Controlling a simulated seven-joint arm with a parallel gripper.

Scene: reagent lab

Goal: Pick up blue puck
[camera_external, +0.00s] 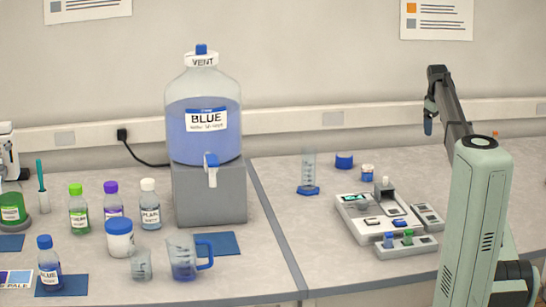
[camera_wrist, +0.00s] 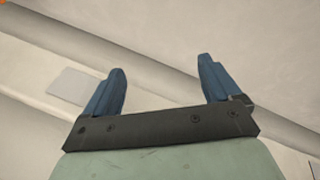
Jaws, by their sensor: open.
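A short blue cylinder (camera_external: 344,160), which looks like the blue puck, rests on the right-hand bench behind the white tray unit. My gripper (camera_external: 428,122) is raised in the air to the right of it and well apart from it. In the wrist view my gripper (camera_wrist: 162,68) has its two blue fingers spread wide with nothing between them. Only wall and trunking show beyond the fingers, so the puck is out of that view.
The white tray unit (camera_external: 350,222) lies in front. The left bench holds a large blue carboy (camera_external: 205,145) and several bottles.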

